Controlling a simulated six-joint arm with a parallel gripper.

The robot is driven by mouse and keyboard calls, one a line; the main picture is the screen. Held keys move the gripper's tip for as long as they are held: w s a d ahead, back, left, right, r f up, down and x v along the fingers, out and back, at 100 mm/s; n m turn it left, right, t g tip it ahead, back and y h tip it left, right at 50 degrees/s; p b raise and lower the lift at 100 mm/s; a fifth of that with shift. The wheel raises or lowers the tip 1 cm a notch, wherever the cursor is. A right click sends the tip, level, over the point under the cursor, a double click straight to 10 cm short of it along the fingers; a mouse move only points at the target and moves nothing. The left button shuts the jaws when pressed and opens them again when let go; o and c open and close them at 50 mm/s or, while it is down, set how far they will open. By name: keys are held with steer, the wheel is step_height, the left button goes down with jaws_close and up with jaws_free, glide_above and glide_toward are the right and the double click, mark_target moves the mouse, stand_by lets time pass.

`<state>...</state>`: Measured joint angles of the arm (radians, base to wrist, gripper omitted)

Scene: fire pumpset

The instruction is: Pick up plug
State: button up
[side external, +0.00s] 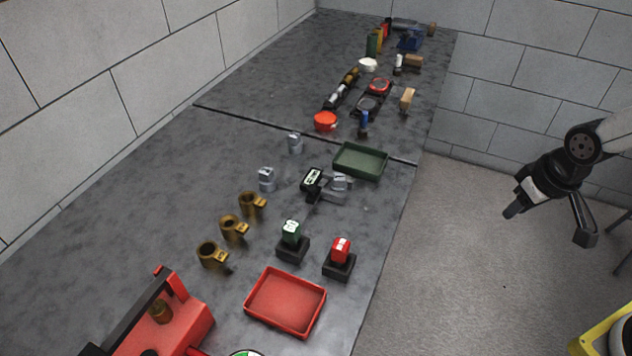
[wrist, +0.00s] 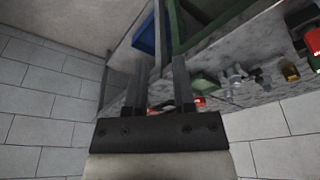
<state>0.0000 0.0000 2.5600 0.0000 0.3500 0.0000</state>
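My gripper (side external: 550,222) is at the right of the side external view, off the table's right edge and well away from the objects. Its two fingers are spread, with nothing between them. In the wrist view the gripper (wrist: 160,62) also shows parted fingers with an empty gap. I cannot tell for certain which object is the plug. Small grey metal pieces stand on the table, one at the back (side external: 295,143) and one nearer (side external: 266,179). Three brass fittings, the middle one (side external: 233,228) among them, stand in a row to their front left.
The grey table (side external: 130,190) holds a green tray (side external: 361,161), a red tray (side external: 285,302), a green-topped block (side external: 291,240), a red-topped block (side external: 340,255) and a red machine (side external: 165,320). More objects stand farther back. A wall (side external: 90,80) borders the left side. The left tabletop is clear.

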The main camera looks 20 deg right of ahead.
steer(key=o, duration=0.5)
steer(key=shift+w, duration=0.1)
steer(key=m+y, duration=0.4)
steer(key=m, duration=1.9)
glide_toward(341, 177)
steer(key=w+f, duration=0.1)
steer(key=f, duration=0.1)
steer(key=shift+w+a+f+n+g, duration=0.15)
steer(key=shift+w+a+f+g, duration=0.05)
steer(key=shift+a+f, duration=0.25)
steer(key=shift+w+a+f+n+g, duration=0.15)
steer(key=shift+a+f+g, duration=0.05)
steer(key=shift+a+f, duration=0.25)
steer(key=shift+f, duration=0.1)
steer(key=shift+x, duration=2.55)
steer(key=shift+s+d, duration=0.1)
